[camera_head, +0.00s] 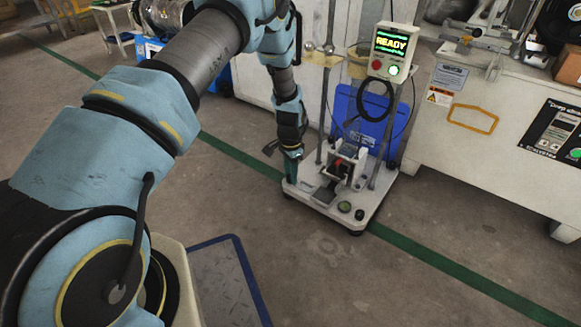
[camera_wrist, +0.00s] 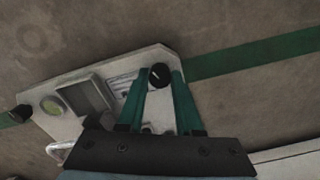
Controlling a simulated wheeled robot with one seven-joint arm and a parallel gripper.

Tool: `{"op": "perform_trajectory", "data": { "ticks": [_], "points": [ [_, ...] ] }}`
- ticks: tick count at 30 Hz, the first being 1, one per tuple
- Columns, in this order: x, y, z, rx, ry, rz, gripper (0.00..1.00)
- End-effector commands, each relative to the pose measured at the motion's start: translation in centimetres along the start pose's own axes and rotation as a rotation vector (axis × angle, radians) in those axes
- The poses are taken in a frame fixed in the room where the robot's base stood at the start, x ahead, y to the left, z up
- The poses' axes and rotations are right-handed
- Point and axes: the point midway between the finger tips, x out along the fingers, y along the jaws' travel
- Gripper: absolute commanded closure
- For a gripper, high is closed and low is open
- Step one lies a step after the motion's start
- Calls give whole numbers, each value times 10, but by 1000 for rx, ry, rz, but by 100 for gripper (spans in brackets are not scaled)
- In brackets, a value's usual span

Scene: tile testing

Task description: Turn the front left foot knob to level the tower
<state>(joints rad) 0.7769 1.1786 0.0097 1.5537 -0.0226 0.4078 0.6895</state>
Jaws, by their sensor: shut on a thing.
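The tower stands on a white base plate (camera_head: 318,206) with upright posts and a control box (camera_head: 391,50) that reads READY. My gripper (camera_head: 291,172) reaches down over the front left corner of the plate. In the wrist view, its green fingers (camera_wrist: 160,82) are shut on the round black front left foot knob (camera_wrist: 159,74), one finger on each side. The knob's top carries a pale mark. My gripper hides this knob in the head view. A round green bubble level (camera_head: 344,206) sits near the plate's front edge; it also shows in the wrist view (camera_wrist: 53,105).
Another black foot knob (camera_head: 360,214) is at the plate's front right corner. A large white machine (camera_head: 485,125) is at the right. A green floor stripe (camera_head: 450,274) runs past the plate.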

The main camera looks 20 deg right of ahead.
Motion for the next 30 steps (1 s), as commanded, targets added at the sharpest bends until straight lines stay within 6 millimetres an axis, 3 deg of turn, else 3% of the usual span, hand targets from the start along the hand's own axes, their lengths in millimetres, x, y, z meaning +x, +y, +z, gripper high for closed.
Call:
{"op": "perform_trajectory", "data": {
  "ticks": [30],
  "points": [
    [-2,0,0,-952,0,-3,100]
  ]
}}
